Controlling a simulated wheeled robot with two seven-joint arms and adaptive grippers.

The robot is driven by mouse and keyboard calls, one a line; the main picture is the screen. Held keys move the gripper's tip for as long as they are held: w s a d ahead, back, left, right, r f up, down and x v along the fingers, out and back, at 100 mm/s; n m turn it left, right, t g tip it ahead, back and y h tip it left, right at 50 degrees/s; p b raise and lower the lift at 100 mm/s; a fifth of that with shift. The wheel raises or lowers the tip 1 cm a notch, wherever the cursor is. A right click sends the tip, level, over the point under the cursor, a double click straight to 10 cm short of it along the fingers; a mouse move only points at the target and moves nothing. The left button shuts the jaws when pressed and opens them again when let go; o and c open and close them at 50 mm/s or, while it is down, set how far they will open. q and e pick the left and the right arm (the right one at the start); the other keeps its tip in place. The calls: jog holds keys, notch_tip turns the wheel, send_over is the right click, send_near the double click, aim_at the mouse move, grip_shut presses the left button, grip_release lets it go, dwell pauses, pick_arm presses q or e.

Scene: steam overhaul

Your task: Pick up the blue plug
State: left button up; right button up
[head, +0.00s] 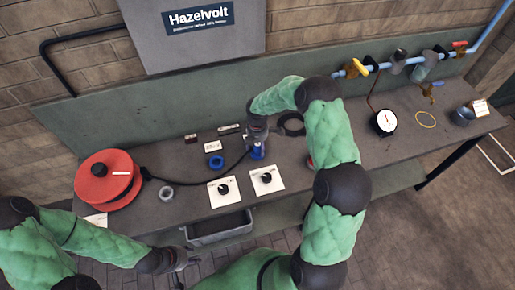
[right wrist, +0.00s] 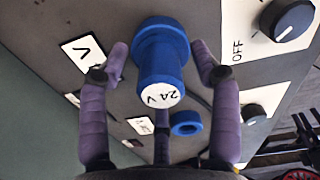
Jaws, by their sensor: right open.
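The blue plug (head: 257,151) stands on the workbench behind the right-hand white knob plate. In the right wrist view the blue plug (right wrist: 162,62) shows its round end marked "24 V". My right gripper (head: 257,132) is right at the plug. In the right wrist view its purple fingers (right wrist: 160,75) are spread on both sides of the plug, with gaps visible. My left gripper (head: 182,262) is low in front of the bench, away from the plug; its finger opening is too small to make out.
A blue ring (head: 216,162) lies left of the plug. Two white plates with black knobs (head: 223,190) (head: 267,179) are in front. A red cable reel (head: 108,181) with a black cable stands left. A gauge (head: 384,122) and blue pipe (head: 487,25) are right.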

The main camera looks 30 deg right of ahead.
aim_at(257, 144)
jog(key=shift+f, duration=0.4)
jog(key=shift+s, duration=0.1)
grip_shut()
jog(key=shift+r, duration=0.15)
jog(key=shift+r, duration=0.3)
jog(key=r, duration=0.3)
jog(key=shift+s+a, duration=0.15)
jog(key=shift+s, duration=0.1)
jog(key=s+a+r, duration=0.5)
jog(key=s+r, duration=0.4)
jog(key=s, duration=0.3)
jog(key=shift+a, duration=0.4)
